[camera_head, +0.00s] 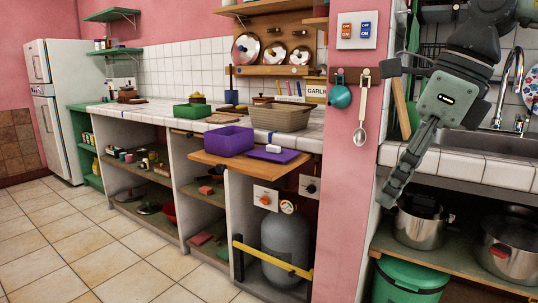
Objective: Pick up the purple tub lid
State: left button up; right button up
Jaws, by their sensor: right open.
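The purple tub lid (287,157) lies flat on a pulled-out wooden board (224,164) below the counter edge. A small white block (273,148) appears to rest on top of it. The purple tub (229,140) stands on the same board, just left of the lid. My right gripper (392,194) hangs in from the upper right, pointing down, well to the right of the lid and apart from it. It is open and holds nothing I can see. My left gripper is not in view.
A woven basket (280,117) and a green tray (192,111) stand on the white tiled counter. A pink wall post (340,200) stands between the board and my right gripper. Pots (420,225) and a green bin (405,280) sit below the sink. The floor at left is clear.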

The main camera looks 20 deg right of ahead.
aim_at(270, 152)
jog(key=i, duration=1.8)
